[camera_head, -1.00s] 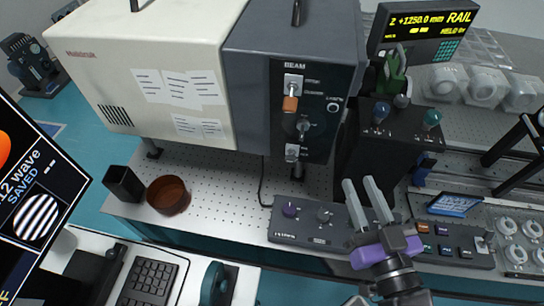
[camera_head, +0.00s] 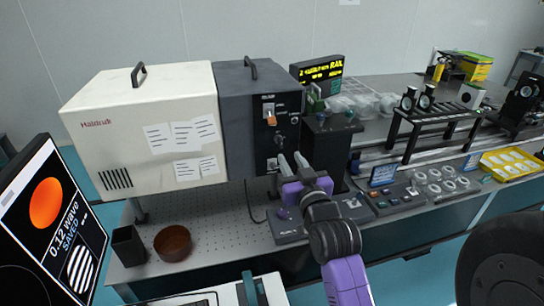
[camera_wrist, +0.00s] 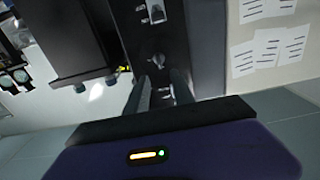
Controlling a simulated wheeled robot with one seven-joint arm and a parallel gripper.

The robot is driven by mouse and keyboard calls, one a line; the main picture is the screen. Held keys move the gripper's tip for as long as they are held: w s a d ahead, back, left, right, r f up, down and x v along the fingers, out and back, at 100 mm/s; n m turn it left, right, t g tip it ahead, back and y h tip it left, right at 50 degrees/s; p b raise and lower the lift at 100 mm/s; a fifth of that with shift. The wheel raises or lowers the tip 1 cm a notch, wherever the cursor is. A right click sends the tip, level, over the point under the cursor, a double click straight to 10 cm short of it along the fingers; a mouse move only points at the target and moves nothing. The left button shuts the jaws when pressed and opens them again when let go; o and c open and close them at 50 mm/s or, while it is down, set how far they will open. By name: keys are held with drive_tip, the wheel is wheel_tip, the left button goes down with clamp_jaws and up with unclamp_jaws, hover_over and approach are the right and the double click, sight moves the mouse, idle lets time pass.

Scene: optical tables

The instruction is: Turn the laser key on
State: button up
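The dark grey laser unit's front panel (camera_head: 288,125) carries an orange-tagged switch (camera_head: 269,114), a small metal key-like knob (camera_head: 279,139) below it, and a light metal fitting (camera_head: 272,165) lower down. I take the knob as the laser key; its on or off position is too small to tell. My gripper (camera_head: 292,161) is open and empty, its fingertips raised in front of the panel's lower part. In the wrist view, which is upside down, the fingertips (camera_wrist: 160,80) lie just below the knob (camera_wrist: 157,58) in the picture, apart from it as far as I can see.
A white housing (camera_head: 140,125) with paper sheets adjoins the panel. A control box (camera_head: 290,228) with knobs sits below my gripper. A dark block (camera_head: 330,150) stands close on the right. A brown bowl (camera_head: 172,243) and black cup (camera_head: 128,246) are at left.

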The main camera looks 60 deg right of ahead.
sight(280, 143)
drive_tip(key=p+x, duration=0.2)
drive_tip(key=x, duration=0.6)
drive_tip(key=shift+f, duration=0.2)
drive_tip(key=shift+a, duration=0.1)
drive_tip(key=shift+c, duration=0.2)
clamp_jaws()
